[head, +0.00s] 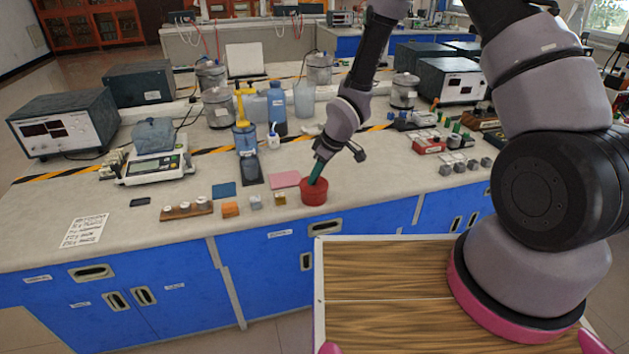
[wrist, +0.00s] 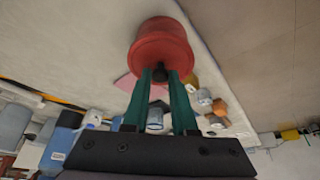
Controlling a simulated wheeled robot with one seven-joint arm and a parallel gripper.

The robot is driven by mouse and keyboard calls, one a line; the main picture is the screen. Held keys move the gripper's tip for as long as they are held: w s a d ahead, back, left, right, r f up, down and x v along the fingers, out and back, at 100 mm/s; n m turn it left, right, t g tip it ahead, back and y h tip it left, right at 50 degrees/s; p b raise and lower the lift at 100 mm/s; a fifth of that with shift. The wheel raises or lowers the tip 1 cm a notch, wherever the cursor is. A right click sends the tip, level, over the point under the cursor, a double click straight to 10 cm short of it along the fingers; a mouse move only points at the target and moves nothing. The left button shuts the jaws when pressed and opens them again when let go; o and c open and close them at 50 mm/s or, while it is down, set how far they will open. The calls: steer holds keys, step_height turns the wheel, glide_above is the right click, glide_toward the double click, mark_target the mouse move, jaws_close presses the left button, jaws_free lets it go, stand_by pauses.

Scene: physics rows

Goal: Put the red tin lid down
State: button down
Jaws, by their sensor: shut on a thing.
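The red tin lid (head: 315,184) is at the top of a red round tin (head: 314,197) near the front edge of the bench. In the wrist view the lid (wrist: 160,52) has a small black knob (wrist: 160,74). My gripper (head: 317,178) points down at the lid from above. Its green fingers (wrist: 160,80) are shut on the knob, one on each side. The lid looks level and in line with the tin. I cannot tell whether it rests on the tin or hangs just above it.
A pink mat (head: 285,179) lies just behind the tin. A yellow block (head: 280,199), a grey block (head: 255,202) and an orange block (head: 230,209) stand to its left. The bench (head: 375,190) is bare to its right. A blue bottle (head: 277,108) stands farther back.

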step_height(320, 180, up, 8)
steer(key=shift+r, duration=0.15)
steer(key=w+d+f, duration=0.1)
steer(key=d+f, duration=0.1)
steer(key=d, duration=0.1)
steer(key=w+d+f, duration=0.2)
steer(key=d+f, duration=0.1)
steer(key=w+d+f, duration=0.1)
steer(key=d+f, duration=0.2)
steer(key=shift+w+d+f, duration=0.15)
steer(key=shift+w+d, duration=0.1)
steer(key=shift+w, duration=0.1)
steer(key=shift+f, duration=2.3)
steer(key=shift+f, duration=0.1)
steer(key=c, duration=0.7)
jaws_free()
